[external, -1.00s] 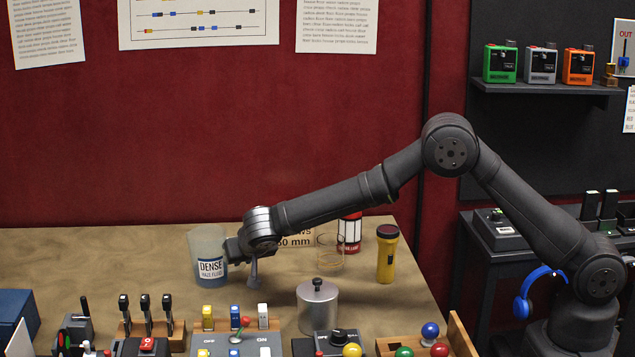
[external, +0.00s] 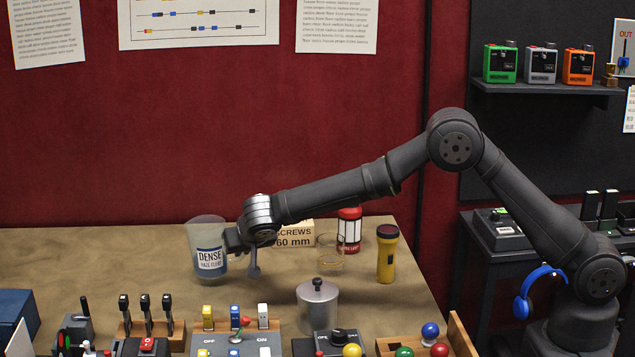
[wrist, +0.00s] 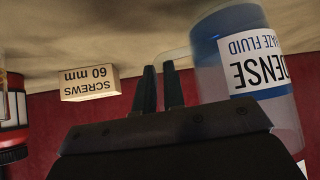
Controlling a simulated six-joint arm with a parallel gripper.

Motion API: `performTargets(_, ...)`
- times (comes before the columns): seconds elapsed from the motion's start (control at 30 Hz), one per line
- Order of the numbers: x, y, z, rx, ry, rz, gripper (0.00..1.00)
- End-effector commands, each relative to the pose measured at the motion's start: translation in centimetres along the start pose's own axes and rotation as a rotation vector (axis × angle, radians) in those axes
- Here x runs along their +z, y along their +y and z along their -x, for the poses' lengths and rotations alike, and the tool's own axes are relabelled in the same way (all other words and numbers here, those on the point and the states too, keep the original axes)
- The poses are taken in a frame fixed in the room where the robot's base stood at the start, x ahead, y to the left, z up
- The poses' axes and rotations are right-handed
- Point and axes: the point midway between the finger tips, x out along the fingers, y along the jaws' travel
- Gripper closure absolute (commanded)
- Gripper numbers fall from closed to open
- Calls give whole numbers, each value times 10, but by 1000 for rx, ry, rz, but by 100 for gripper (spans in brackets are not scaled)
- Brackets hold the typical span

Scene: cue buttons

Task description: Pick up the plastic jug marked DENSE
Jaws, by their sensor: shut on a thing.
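The translucent plastic jug (external: 207,235) has a white and blue label reading DENSE. It is at the left of the table in the external view, slightly tilted. My gripper (external: 232,240) is at its right side, shut on its handle. In the wrist view the jug (wrist: 212,85) appears upside down at the right, and its pale handle reaches to my gripper's two dark fingers (wrist: 163,88). The jug appears a little above the table. The fingers hide part of the handle.
A box marked SCREWS 60 mm (external: 294,236), a clear glass (external: 330,255), a red and white can (external: 349,230) and a yellow flashlight (external: 387,260) stand to the right. A metal canister (external: 318,305) and several switches are in front. Table behind the jug is clear.

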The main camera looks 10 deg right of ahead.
Motion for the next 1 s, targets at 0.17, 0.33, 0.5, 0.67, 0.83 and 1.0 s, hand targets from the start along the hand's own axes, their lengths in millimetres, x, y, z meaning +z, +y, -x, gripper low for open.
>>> performTargets(0.17,-16,7,12,1,1,-3,100)
performTargets(0.33,-28,27,17,0,1,-2,100)
performTargets(0.5,-41,46,22,0,2,-2,100)
performTargets(0.67,-53,64,26,0,2,-3,100)
performTargets(0.83,-63,80,30,0,2,-3,100)
performTargets(1.0,-71,92,33,-1,2,-1,100)
